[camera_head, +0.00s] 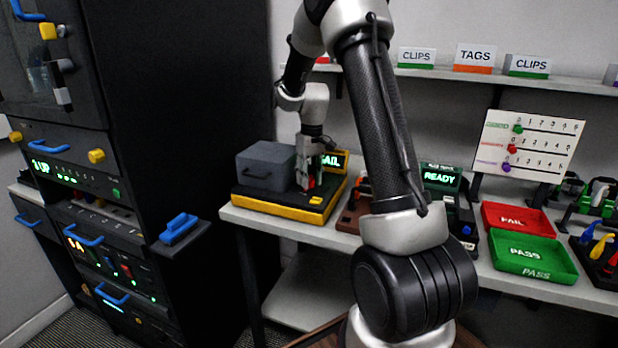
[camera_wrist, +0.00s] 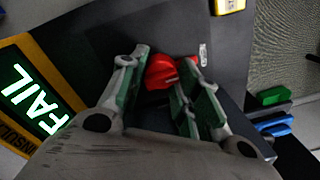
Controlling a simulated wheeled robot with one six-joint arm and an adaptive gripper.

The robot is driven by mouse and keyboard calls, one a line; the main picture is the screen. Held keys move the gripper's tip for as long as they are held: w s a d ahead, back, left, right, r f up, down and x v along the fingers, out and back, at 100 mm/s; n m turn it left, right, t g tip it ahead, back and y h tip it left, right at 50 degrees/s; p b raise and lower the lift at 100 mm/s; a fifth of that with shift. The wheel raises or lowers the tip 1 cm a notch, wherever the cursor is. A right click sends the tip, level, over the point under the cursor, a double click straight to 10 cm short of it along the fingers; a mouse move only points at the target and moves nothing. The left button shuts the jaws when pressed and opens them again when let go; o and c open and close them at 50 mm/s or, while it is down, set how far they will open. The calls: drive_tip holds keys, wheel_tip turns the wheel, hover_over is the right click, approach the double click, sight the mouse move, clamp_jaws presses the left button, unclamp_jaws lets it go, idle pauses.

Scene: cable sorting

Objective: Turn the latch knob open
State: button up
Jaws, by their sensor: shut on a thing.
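The latch knob is a small red knob (camera_wrist: 160,71) between the fingertips of my gripper (camera_wrist: 163,75) in the wrist view. My gripper is shut on it, with a finger on each side. In the head view my gripper (camera_head: 308,184) reaches down over the yellow-edged black tester (camera_head: 270,204), and only a little of the red knob (camera_head: 312,181) shows beside the fingers. A grey box with a lid (camera_head: 266,168) sits on the tester, left of my gripper. Part of the knob is hidden by the fingers.
A lit FAIL display (camera_wrist: 36,98) stands close beside my gripper. A yellow button (camera_head: 316,201) is on the tester's front. A READY unit (camera_head: 441,178), a red FAIL tray (camera_head: 515,219) and a green PASS tray (camera_head: 533,254) stand right. A dark cabinet (camera_head: 180,100) rises left.

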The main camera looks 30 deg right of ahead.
sight(311, 175)
drive_tip(key=shift+d, duration=0.1)
drive_tip(key=o, duration=1)
drive_tip(key=r, duration=1.2)
drive_tip(key=shift+d, duration=0.35)
